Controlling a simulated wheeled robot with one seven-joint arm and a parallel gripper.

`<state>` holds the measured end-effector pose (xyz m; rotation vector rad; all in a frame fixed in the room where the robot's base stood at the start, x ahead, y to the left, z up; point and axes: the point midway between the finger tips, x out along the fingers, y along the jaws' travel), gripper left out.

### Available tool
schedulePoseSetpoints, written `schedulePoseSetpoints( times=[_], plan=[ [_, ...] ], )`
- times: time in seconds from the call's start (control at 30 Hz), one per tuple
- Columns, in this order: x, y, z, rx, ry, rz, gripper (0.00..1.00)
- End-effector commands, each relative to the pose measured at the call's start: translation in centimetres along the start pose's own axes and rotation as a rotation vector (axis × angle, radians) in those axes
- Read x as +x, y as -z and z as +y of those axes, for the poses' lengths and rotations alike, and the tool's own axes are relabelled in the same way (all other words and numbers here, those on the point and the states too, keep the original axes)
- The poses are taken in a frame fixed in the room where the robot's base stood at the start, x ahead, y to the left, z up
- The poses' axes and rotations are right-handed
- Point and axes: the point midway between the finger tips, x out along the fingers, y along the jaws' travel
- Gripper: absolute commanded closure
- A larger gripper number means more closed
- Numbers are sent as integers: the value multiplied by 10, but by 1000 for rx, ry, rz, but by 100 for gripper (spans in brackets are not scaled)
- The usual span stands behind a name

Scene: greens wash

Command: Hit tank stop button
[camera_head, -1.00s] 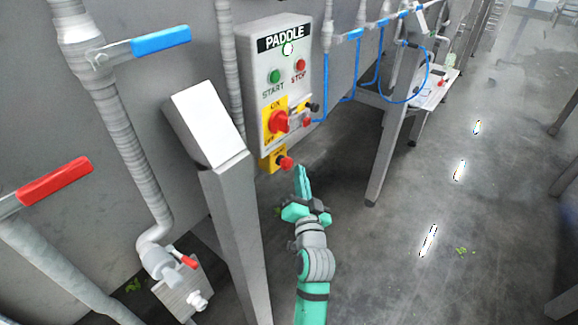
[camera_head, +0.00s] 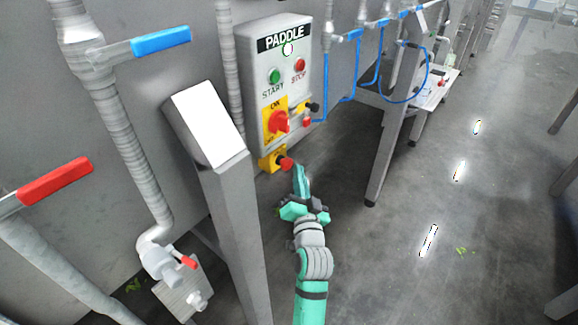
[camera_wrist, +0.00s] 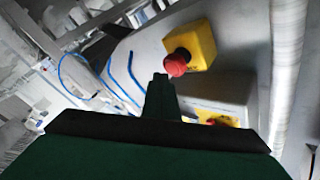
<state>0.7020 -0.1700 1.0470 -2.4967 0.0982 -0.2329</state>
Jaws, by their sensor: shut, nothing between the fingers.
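The paddle control panel (camera_head: 303,98) is a grey box on the tank wall, with a green START button (camera_head: 274,76), a red STOP button (camera_head: 299,65) and a red rotary switch (camera_head: 279,121) on a yellow plate. Below it is a yellow box (camera_head: 266,163) with a red mushroom button (camera_head: 287,164); both also show in the wrist view, the button (camera_wrist: 177,63) just beyond my fingertips. My gripper (camera_head: 300,168) is shut and empty, its teal fingers pointing up, close to the right of and slightly below the mushroom button. I cannot tell whether they touch.
A slanted white-topped post (camera_head: 232,200) stands left of my arm. A blue-handled valve (camera_head: 160,41) and a red-handled valve (camera_head: 55,182) project from pipes at left. A steel leg (camera_head: 386,150) stands to the right. Open floor lies further right.

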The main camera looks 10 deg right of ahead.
Motion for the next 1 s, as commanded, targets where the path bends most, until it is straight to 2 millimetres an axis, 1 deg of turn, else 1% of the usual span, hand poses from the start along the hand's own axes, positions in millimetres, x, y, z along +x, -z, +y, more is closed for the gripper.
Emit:
schedulePoseSetpoints(
  times=[0.13, 1.0],
  plan=[
    [3, -2, -2, -1, 1, 0, 100],
    [7, -4, -5, 0, 0, 1, 100]
  ],
)
